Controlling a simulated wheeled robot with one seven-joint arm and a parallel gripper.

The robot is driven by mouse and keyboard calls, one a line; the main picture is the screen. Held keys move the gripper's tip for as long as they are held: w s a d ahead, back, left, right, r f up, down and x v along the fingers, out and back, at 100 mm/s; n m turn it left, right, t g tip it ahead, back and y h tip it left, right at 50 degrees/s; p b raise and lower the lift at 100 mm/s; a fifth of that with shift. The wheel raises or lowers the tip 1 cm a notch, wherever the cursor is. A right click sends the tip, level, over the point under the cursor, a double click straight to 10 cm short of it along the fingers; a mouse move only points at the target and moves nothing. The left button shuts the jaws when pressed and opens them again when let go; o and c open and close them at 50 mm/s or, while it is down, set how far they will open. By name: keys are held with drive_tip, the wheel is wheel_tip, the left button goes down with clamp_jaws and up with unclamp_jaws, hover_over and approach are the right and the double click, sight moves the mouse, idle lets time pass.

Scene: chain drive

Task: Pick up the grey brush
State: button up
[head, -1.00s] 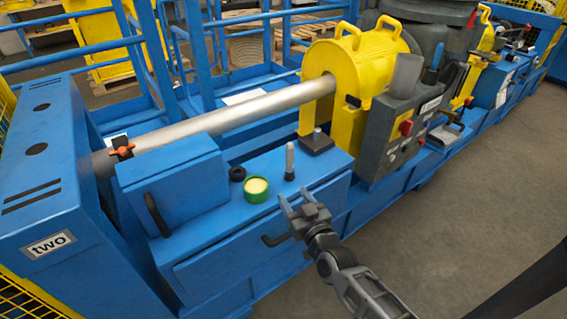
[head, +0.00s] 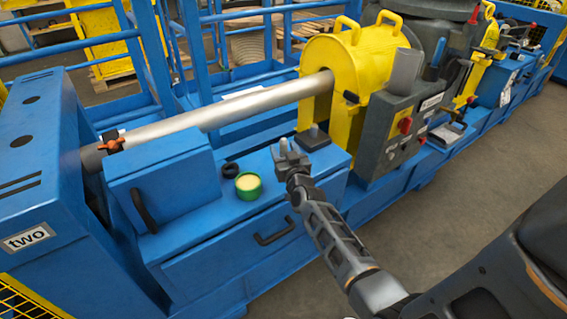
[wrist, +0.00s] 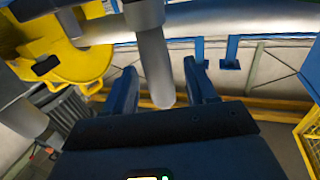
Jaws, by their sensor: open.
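The grey brush (wrist: 155,65) shows in the wrist view as a grey cylinder standing between the two fingers of my gripper (wrist: 163,88). The jaws are open, and I cannot tell whether either finger touches it. In the head view my gripper (head: 289,157) is over the blue bench top, where it mostly hides the brush. The brush's lower end is hard to make out.
On the blue bench (head: 205,219), a green round tin (head: 248,186) and a black ring (head: 230,170) sit left of my gripper. A dark block with a grey post (head: 314,137) stands close behind. The yellow guard (head: 345,75) and grey control box (head: 392,125) rise to the right.

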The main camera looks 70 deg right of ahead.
drive_tip(key=shift+w+d, duration=0.25)
drive_tip(key=shift+d, duration=0.05)
drive_tip(key=c, duration=1)
drive_tip(key=shift+c, duration=0.2)
drive_tip(key=shift+r, duration=0.1)
